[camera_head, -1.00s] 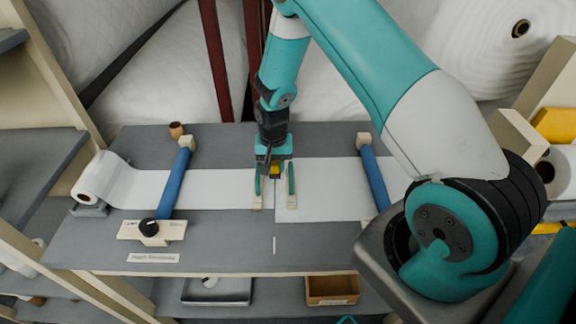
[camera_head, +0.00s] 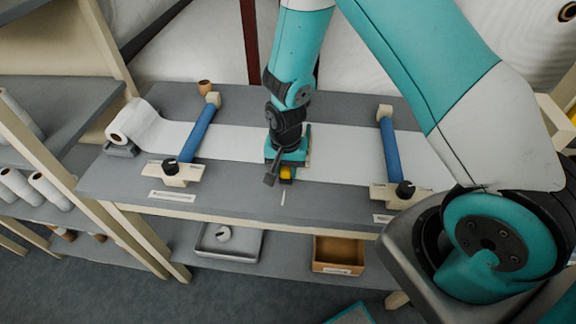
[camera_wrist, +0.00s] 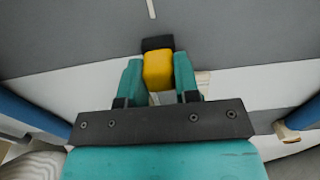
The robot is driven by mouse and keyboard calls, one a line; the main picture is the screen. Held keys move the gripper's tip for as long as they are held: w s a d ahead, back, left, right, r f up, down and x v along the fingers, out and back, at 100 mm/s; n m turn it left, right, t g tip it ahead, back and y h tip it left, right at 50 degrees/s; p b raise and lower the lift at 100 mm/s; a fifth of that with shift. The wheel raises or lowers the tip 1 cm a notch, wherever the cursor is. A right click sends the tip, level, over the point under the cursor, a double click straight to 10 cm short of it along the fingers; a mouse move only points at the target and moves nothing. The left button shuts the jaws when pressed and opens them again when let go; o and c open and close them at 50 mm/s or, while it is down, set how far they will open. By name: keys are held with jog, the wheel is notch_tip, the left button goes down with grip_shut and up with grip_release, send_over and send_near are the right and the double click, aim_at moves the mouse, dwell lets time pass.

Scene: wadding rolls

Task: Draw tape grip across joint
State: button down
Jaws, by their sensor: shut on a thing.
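My gripper (camera_head: 287,174) is shut on the yellow tape grip (camera_head: 286,172) above the white wadding on the table. The wrist view shows the yellow grip (camera_wrist: 158,70) with a dark end between my two teal fingers. In that view it overlaps the front edge of the wadding and the bare grey table. A left white web (camera_head: 240,142) and a right white web (camera_head: 347,150) lie on either side of my gripper. The joint between them is hidden under my gripper. I cannot tell whether the grip touches the wadding.
Blue bars cross the webs at left (camera_head: 199,132) and right (camera_head: 390,148), with black knobs at their front ends. A grey tray (camera_head: 228,242) and brown box (camera_head: 338,253) sit on the shelf below.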

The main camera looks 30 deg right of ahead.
aim_at(286, 169)
jog(key=shift+s+a, duration=0.1)
jog(key=shift+s, duration=0.15)
jog(key=c, duration=0.8)
grip_release()
jog(key=shift+c, duration=0.2)
jog(key=shift+w, duration=0.1)
jog(key=shift+r, duration=0.25)
notch_tip(286, 169, up, 17)
jog(key=b, duration=0.3)
jog(key=s+a+r+n+y, duration=0.2)
jog(key=s+a+r+n, duration=0.1)
jog(key=s+n, duration=0.4)
jog(key=s+a+r+n+y+b, duration=0.1)
jog(key=s+a+r+n, duration=0.3)
jog(key=s, duration=0.8)
notch_tip(286, 169, up, 2)
jog(key=n+y, duration=0.1)
jog(key=n, duration=0.2)
jog(key=shift+s+r, duration=0.15)
jog(key=shift+s, duration=0.2)
